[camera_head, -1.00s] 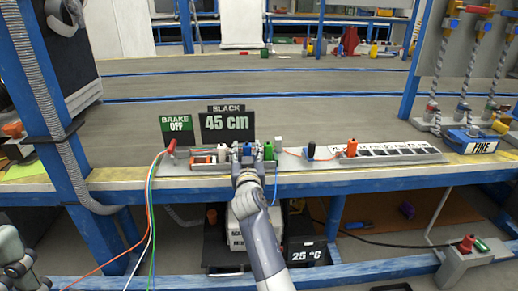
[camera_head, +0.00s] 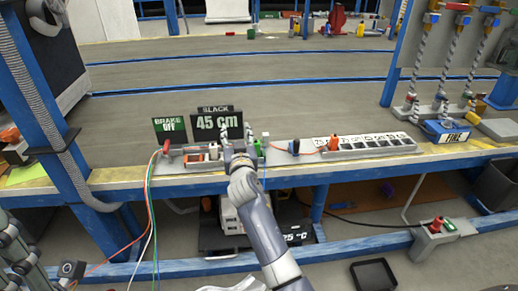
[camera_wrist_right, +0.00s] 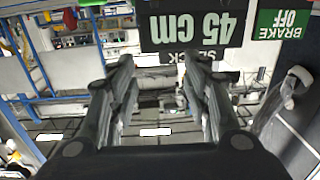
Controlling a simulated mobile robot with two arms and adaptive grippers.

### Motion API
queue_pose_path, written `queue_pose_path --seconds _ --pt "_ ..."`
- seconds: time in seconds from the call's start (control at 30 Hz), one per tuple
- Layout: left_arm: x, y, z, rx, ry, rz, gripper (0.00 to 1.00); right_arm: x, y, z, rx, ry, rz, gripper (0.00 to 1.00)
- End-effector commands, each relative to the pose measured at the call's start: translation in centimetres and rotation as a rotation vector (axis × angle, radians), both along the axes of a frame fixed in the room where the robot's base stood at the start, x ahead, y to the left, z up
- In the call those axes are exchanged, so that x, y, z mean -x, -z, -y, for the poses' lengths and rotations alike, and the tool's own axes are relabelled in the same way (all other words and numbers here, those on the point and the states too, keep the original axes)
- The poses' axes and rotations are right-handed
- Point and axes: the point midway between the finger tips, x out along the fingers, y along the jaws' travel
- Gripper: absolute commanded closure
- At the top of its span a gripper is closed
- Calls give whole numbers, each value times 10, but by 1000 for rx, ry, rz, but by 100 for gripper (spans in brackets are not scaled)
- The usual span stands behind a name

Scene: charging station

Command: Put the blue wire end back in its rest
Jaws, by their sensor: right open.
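My right gripper (camera_head: 236,140) is open over the left part of the grey wire station (camera_head: 180,167), in front of the "45 cm" sign (camera_head: 217,122). In the right wrist view its two fingers (camera_wrist_right: 160,95) stand apart, with a grey part of the station between them. I cannot clearly make out a blue wire end now; the gripper hides that part of the station. A green wire end (camera_head: 259,147) stands just right of the gripper. A dark plug with some blue (camera_head: 294,147) stands farther right. My left gripper (camera_head: 15,250) is at the lower left, too unclear to read.
A red plug (camera_head: 166,146) is at the station's left end, with green, white and orange wires hanging down. The "BRAKE OFF" sign (camera_head: 169,129) stands behind it. A row of sockets (camera_head: 372,145) with an orange plug (camera_head: 334,142) is to the right.

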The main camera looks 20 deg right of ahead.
Motion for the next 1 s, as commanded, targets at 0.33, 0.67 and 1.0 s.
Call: queue_pose_path --seconds 0.33,0.67,1.0 --pt "0 -38 0 0 0 0 65 65 -8 -6 4 -64 -16 56" --pt "0 -68 0 0 0 0 65 127 -27 -12 5 -122 -17 56" --pt "0 -95 0 0 0 0 65 187 -58 -19 5 -175 -10 56"
